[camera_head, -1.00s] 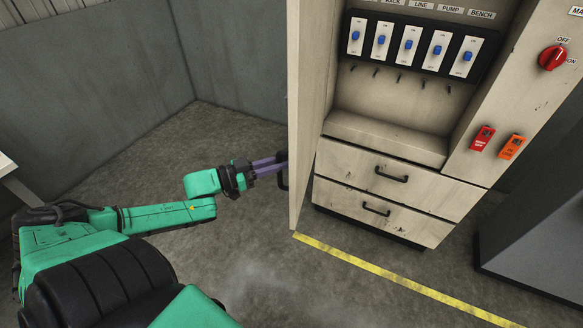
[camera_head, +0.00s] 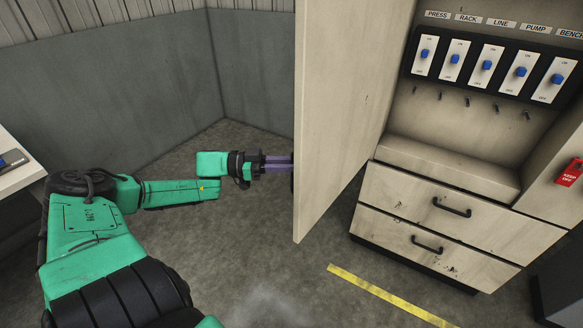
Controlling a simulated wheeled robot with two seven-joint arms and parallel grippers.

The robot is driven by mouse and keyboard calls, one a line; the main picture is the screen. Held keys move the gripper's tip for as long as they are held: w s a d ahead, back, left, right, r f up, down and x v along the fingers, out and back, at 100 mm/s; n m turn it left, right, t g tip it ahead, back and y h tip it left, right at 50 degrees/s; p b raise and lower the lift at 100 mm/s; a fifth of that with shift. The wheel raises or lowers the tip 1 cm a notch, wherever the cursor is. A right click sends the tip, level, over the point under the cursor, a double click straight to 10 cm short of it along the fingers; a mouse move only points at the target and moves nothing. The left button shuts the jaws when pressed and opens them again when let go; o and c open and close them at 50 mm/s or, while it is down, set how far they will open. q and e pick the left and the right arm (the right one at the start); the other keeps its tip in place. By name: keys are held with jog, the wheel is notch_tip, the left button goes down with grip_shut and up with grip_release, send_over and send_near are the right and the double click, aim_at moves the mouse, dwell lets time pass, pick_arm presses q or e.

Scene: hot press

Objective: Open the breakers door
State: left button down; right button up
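The breakers door (camera_head: 340,110) stands wide open on the left side of the cabinet, its pale inner face turned toward the breakers. The row of breakers (camera_head: 487,65) with blue switches is uncovered inside. My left gripper (camera_head: 290,163) is at the outer side of the door, its purple fingers reaching to the door's free edge. A small dark part of the door handle (camera_head: 292,180) shows beside the fingertips; the rest is hidden behind the door. The fingertips are hidden too, so their grip on the handle cannot be made out. My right gripper is not in view.
Two drawers (camera_head: 455,225) with black handles are below the breakers. A red tag (camera_head: 570,172) hangs at the right. A yellow floor line (camera_head: 385,297) runs before the cabinet. A white table (camera_head: 18,165) stands at the far left. Floor left of the door is clear.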

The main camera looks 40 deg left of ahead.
pick_arm(q)
jog(key=shift+r, duration=0.1)
jog(key=c, duration=0.9)
grip_release()
jog(key=shift+w, duration=0.1)
jog(key=shift+o, duration=0.5)
jog(key=shift+s+a+p, duration=0.2)
jog(key=shift+a+p, duration=0.05)
jog(key=shift+p, duration=0.15)
jog(key=p+v, duration=0.2)
jog(key=v, duration=1.1)
jog(key=shift+s+a+p, duration=0.2)
jog(key=shift+a+p, duration=0.1)
